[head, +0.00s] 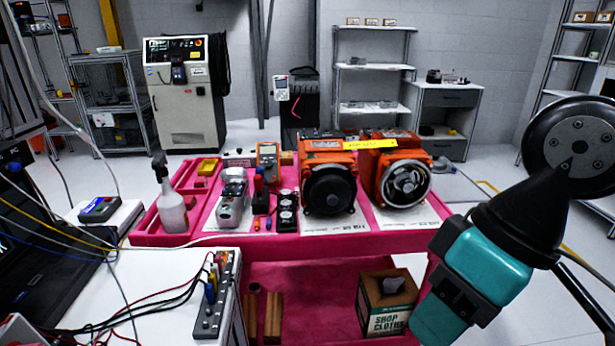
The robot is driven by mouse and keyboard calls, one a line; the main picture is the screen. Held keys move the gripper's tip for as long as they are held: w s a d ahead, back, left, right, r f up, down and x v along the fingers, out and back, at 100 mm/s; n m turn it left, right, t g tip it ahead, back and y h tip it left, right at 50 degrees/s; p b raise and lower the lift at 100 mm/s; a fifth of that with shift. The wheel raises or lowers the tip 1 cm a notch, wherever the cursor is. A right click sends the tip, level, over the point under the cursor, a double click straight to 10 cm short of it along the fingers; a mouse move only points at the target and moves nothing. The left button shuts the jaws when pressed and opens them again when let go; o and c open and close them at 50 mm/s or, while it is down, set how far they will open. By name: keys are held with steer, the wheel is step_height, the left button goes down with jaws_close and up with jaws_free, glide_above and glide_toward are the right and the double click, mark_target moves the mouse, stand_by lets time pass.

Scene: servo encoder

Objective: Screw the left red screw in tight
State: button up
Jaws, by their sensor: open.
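No red screw can be made out at this size. Two orange servo motors stand side by side on the pink cart (400,241). The left motor (320,153) has a round black front face, and the right motor (398,163) shows a silver metal ring. The backs of both motors are hidden. Teal and black parts of my arm fill the right side, apart from the motors in the picture. No gripper fingers can be seen.
A spray bottle (170,200), a grey handheld device (232,197) and an orange multimeter (268,162) stand left of the motors. A shop cloths box (387,305) sits on the lower shelf. A white bench (150,295) with cables is at front left.

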steer(key=shift+o, duration=0.2)
steer(key=w+f+n+t+h, duration=0.1)
steer(key=w+f+t, duration=0.1)
steer(key=w, duration=0.6)
steer(key=w+f+n+t+h+b, duration=0.1)
steer(key=w+f+n+t, duration=0.1)
steer(key=w, duration=0.6)
steer(key=shift+d+f+n, duration=0.2)
steer(key=shift+f+n, duration=0.1)
steer(key=shift+f, duration=0.55)
steer(key=n+t+h+b, duration=0.2)
steer(key=n+t, duration=1.2)
steer(key=n, duration=1.1)
glide_toward(307, 176)
steer(key=w+p, duration=0.4)
steer(key=w, duration=0.5)
steer(key=shift+r+p, duration=0.1)
steer(key=shift+p, duration=0.2)
steer(key=shift+s, duration=0.1)
jaws_close()
steer(key=shift+b, duration=0.3)
